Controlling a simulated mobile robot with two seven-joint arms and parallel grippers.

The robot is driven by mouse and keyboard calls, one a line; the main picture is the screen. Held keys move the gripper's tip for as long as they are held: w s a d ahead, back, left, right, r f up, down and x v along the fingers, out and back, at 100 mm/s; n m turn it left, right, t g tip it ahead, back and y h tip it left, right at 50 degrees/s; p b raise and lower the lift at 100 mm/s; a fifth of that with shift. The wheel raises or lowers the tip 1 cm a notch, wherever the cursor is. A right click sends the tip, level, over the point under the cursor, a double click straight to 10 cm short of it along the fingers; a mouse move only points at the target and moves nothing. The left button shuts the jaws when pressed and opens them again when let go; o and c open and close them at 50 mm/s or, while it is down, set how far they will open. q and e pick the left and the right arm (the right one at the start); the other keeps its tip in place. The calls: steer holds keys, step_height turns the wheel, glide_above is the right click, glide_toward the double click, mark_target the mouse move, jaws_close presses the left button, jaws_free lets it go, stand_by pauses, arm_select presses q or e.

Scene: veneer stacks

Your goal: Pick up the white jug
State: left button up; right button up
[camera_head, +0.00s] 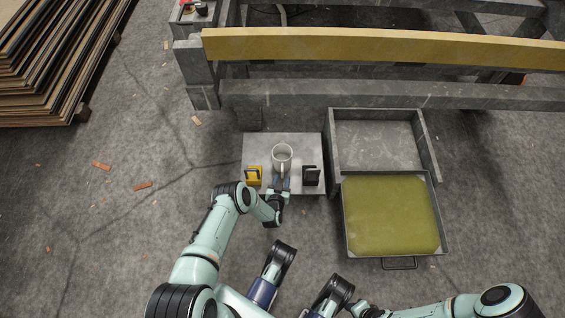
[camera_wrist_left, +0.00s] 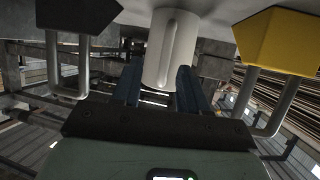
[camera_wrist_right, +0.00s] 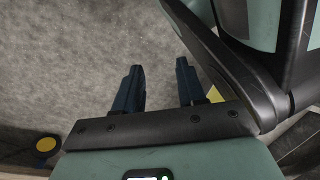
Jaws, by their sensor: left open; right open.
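The white jug (camera_head: 282,155) stands upright on a small grey table, its handle toward my left arm. In the left wrist view the jug (camera_wrist_left: 176,40) is just ahead of the fingertips, its handle facing the gripper. My left gripper (camera_head: 281,185) is open and empty at the near side of the jug. In its wrist view the two dark fingers (camera_wrist_left: 158,72) point at the jug's handle side; whether they touch it I cannot tell. My right gripper (camera_wrist_right: 159,66) is open and empty over the grey floor, away from the jug.
A yellow block with a handle (camera_head: 254,176) stands left of the jug and a black one (camera_head: 312,176) right, both close to the left gripper. A grey tray (camera_head: 432,150) and an olive-filled tray (camera_head: 344,222) lie right. A yellow beam (camera_head: 400,46) runs behind.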

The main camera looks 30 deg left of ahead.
mark_target(282, 173)
arm_select(q)
steer(key=w, duration=0.1)
steer(key=w+a+b, duration=0.2)
steer(key=shift+w+f, duration=0.25)
steer(key=shift+f, duration=0.05)
steer(key=shift+w, duration=0.3)
jaws_close()
arm_select(e)
steer(key=shift+g, duration=0.8)
steer(key=s, duration=0.1)
steer(key=s+f, duration=0.1)
steer(key=s, duration=0.1)
steer(key=s+f, duration=0.1)
steer(key=shift+s+d+f, duration=0.2)
steer(key=shift+s+d, duration=0.05)
steer(key=shift+s, duration=0.05)
arm_select(q)
steer(key=shift+r, duration=0.15)
arm_select(e)
steer(key=shift+w+r, duration=0.1)
steer(key=shift+w, duration=0.05)
